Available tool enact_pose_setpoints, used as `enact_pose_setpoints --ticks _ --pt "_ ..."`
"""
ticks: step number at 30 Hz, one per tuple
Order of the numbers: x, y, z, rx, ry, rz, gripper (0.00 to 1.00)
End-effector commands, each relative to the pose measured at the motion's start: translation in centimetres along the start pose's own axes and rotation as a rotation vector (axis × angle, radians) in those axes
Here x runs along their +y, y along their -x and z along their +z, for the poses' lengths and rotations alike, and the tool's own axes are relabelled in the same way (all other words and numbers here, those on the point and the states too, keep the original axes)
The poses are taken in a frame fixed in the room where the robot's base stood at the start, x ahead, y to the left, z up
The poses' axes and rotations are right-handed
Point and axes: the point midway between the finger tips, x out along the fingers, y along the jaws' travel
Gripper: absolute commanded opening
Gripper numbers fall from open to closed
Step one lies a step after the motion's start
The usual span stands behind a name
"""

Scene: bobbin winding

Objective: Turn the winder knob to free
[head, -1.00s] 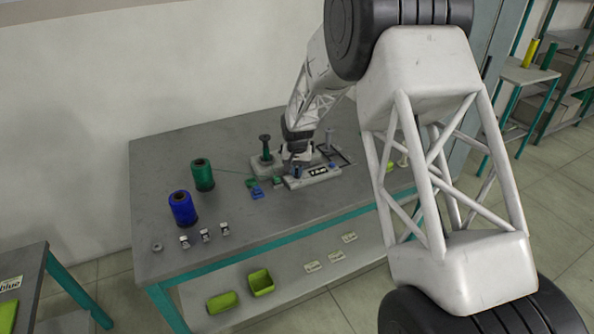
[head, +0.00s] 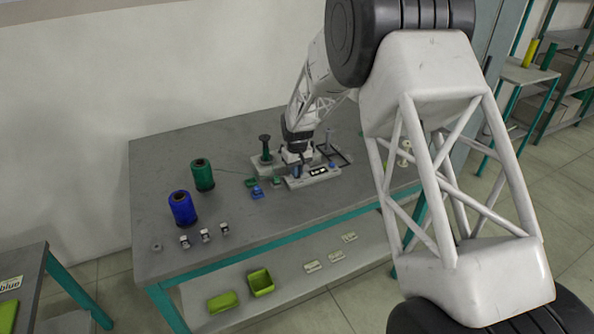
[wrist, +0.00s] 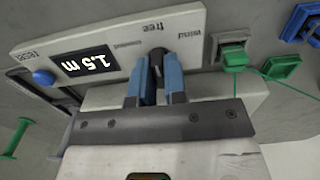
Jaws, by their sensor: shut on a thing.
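The winder's panel (wrist: 95,50) shows upside down in the wrist view, with a display (wrist: 84,66) reading 1.5 m, a blue reset button (wrist: 43,77) and the words "free" and "wind". My gripper (wrist: 156,75) has its blue fingers shut on the dark winder knob (wrist: 157,62). The knob's visible end lies near the word "free"; the fingers hide most of the rest, so its exact setting is hard to tell. In the head view, the winder (head: 312,177) stands on the table under my gripper (head: 298,160).
A green spool (head: 203,175) and a blue spool (head: 182,208) stand at left on the table (head: 155,180). A dark green upright bobbin (head: 265,148) stands behind the winder. Small green and blue blocks (head: 257,193) lie at its left. A green thread runs at right in the wrist view.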

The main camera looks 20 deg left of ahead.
Motion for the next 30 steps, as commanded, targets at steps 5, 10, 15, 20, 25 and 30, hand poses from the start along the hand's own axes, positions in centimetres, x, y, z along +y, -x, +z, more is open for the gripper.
enact_pose_setpoints --ticks 5,10,15,20,25,30 --pt "0.0 0.0 0.0 0.001 0.000 0.000 0.00" --pt "0.0 0.0 -0.1 0.001 0.000 0.000 0.22" --pt "0.0 0.0 0.0 0.001 -0.001 0.000 0.38" --pt "0.0 0.0 0.0 0.000 -0.001 0.000 0.38" --pt "0.0 0.3 0.0 0.001 -0.001 0.000 0.38" --pt "0.0 1.5 -0.1 0.002 -0.001 0.001 0.38"
